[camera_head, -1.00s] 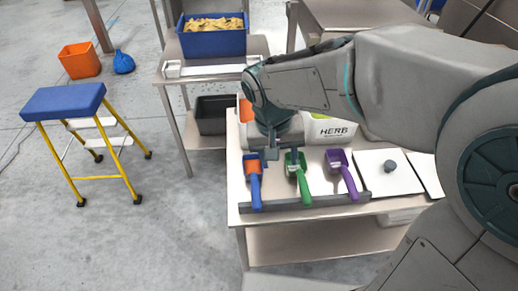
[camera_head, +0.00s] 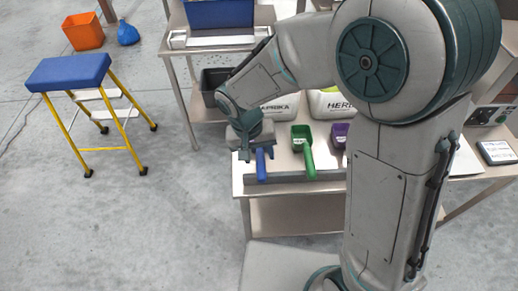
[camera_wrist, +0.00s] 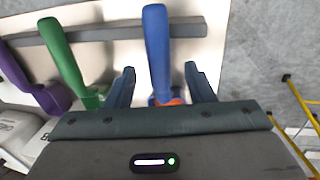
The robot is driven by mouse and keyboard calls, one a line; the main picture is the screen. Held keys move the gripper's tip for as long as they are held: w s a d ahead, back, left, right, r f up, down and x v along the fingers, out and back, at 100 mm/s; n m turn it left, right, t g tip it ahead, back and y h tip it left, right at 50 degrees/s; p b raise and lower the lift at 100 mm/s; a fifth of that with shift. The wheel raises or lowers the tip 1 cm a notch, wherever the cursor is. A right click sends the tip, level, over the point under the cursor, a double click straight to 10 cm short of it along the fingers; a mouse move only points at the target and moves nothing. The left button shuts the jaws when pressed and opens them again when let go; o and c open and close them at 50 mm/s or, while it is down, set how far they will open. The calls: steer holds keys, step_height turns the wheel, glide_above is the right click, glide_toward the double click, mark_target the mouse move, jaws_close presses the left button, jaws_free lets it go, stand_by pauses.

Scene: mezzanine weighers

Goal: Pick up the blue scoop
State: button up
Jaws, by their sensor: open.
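The blue scoop (camera_head: 262,165) lies at the left end of the row on the steel table, its handle pointing toward the front edge. My gripper (camera_head: 258,156) is above it in the head view and hides its bowl. In the wrist view the blue scoop's handle (camera_wrist: 157,50) runs between the two open fingers of my gripper (camera_wrist: 158,84). There is a gap on each side, and neither finger appears to touch it. A little orange (camera_wrist: 172,101) shows by the scoop near the gripper body.
A green scoop (camera_head: 304,145) and a purple scoop (camera_head: 338,134) lie to the right, the green one close by. A grey bar (camera_head: 285,177) runs under the handles along the table front. Tubs labelled Paprika (camera_head: 280,115) and Herb (camera_head: 330,101) stand behind. A blue-topped step stool (camera_head: 68,72) stands left.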

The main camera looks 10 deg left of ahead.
mark_target(261, 156)
steer(key=f, duration=0.4)
steer(key=shift+w+d+f, duration=0.25)
steer(key=shift+d+f, duration=0.15)
jaws_close()
steer(key=shift+r, duration=0.1)
steer(key=shift+w+r, duration=0.1)
steer(key=shift+r, duration=0.55)
step_height(261, 156, up, 3)
steer(key=d+r, duration=0.6)
steer(key=d, duration=0.5)
steer(key=shift+s+d+r, duration=0.25)
steer(key=shift+s+d, duration=0.1)
steer(key=shift+s, duration=0.05)
